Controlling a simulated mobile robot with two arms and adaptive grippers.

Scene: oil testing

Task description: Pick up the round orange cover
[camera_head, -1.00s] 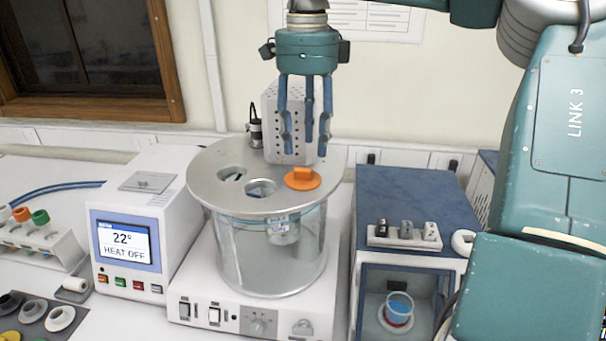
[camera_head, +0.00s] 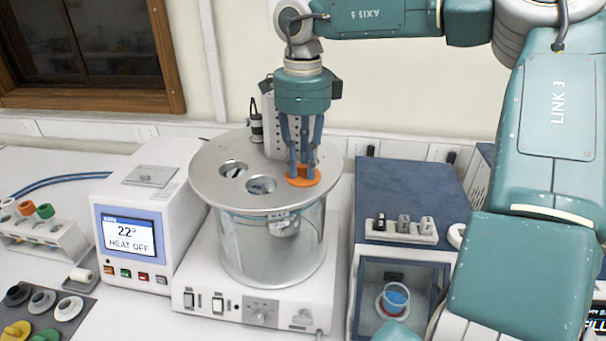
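The round orange cover (camera_head: 316,182) lies on the right part of the round metal lid (camera_head: 225,195) of the glass bath. Its raised handle is mostly hidden by my fingers. My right gripper (camera_head: 303,176) points straight down from above, with its blue fingertips at the cover's handle, one on each side. I cannot tell whether the fingers press on the handle or stand just apart from it. The lid has two open holes to the left of the cover. My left gripper is not in view.
A perforated grey box (camera_head: 272,130) stands behind the gripper. The heater unit (camera_head: 150,225) with its display is at left. A blue-topped cabinet (camera_head: 410,190) stands at right, near my arm. Tube rack (camera_head: 40,240) and stoppers are at far left.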

